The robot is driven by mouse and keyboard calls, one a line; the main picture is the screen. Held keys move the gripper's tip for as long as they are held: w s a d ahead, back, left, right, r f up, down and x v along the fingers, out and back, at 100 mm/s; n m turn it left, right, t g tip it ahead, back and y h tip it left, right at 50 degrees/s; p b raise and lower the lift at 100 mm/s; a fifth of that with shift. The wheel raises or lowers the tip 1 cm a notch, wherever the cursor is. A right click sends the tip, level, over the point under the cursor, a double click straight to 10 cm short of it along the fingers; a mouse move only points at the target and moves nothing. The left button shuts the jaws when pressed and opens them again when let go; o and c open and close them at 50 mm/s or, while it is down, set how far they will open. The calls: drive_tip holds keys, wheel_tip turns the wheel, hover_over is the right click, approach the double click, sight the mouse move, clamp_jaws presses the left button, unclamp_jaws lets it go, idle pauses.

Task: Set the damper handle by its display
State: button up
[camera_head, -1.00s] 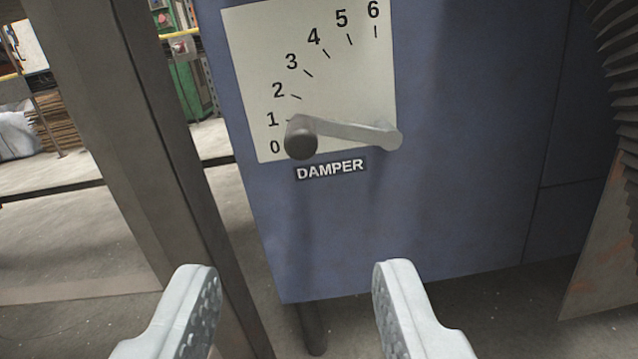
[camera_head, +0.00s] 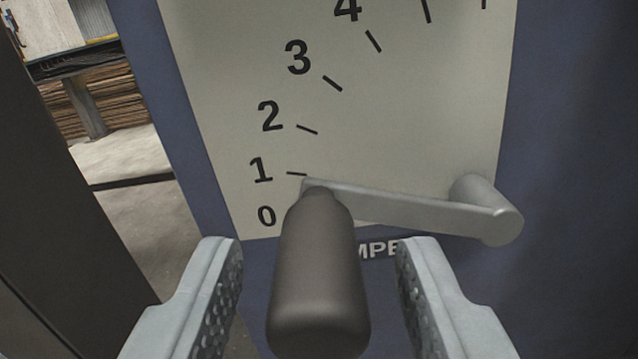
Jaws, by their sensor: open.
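The damper handle is a grey metal lever (camera_head: 400,206) on a round pivot (camera_head: 488,212) at the right, with a dark grip knob (camera_head: 320,270) at its left end pointing toward me. The lever's left end lies close to the 1 mark on the pale scale plate (camera_head: 420,110). The 0 mark is hidden behind the knob. Numbers 0 to 3 and part of 4 show; the higher ones are out of view. My gripper (camera_head: 320,255) is open, one jaw on each side of the knob, with a gap on both sides. The DAMPER label (camera_head: 379,249) is partly hidden.
The plate sits on a blue panel (camera_head: 560,130). A dark upright post (camera_head: 60,220) stands at the left. Behind it are stacked brown boards (camera_head: 100,98) and open floor.

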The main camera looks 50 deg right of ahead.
sight(358, 256)
drive_tip(key=shift+x, duration=1.05)
clamp_jaws()
drive_tip(key=shift+r, duration=0.1)
drive_tip(key=shift+s+d+r+m, duration=0.2)
drive_tip(key=shift+r+m, duration=0.3)
drive_tip(key=shift+m, duration=0.4)
drive_tip(key=shift+s+d+r+m, duration=0.1)
drive_tip(key=shift+s+r+m, duration=0.3)
drive_tip(key=shift+m, duration=0.5)
drive_tip(key=shift+w+r, duration=0.1)
unclamp_jaws()
